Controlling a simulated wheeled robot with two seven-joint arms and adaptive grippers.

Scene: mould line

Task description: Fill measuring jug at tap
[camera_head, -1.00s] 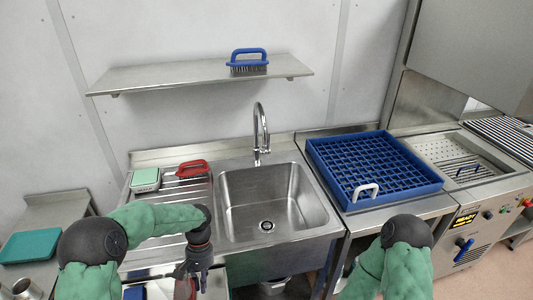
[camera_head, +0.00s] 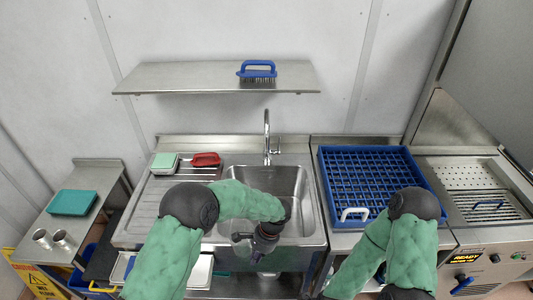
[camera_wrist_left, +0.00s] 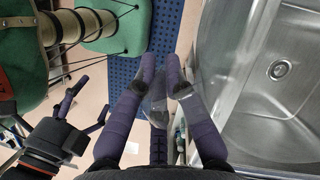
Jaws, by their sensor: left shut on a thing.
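My left gripper (camera_head: 262,243) is in front of the sink's front edge in the head view. It is shut on a clear measuring jug (camera_head: 241,246), which shows faintly. In the left wrist view the transparent jug (camera_wrist_left: 157,102) is between the purple fingers of my left gripper (camera_wrist_left: 162,75). The steel sink (camera_head: 305,205) lies behind my forearm, and its drain shows in the wrist view. The curved tap (camera_head: 267,140) stands at the sink's back edge, apart from the jug. My right gripper (camera_wrist_left: 92,110) shows in the wrist view with its fingers apart and empty.
A blue rack (camera_head: 372,160) sits right of the sink. A green-white sponge (camera_head: 164,163) and a red brush (camera_head: 206,159) lie on the left drainer. A shelf (camera_head: 190,77) with a blue brush (camera_head: 257,70) hangs above. Two metal cups (camera_head: 62,239) stand far left.

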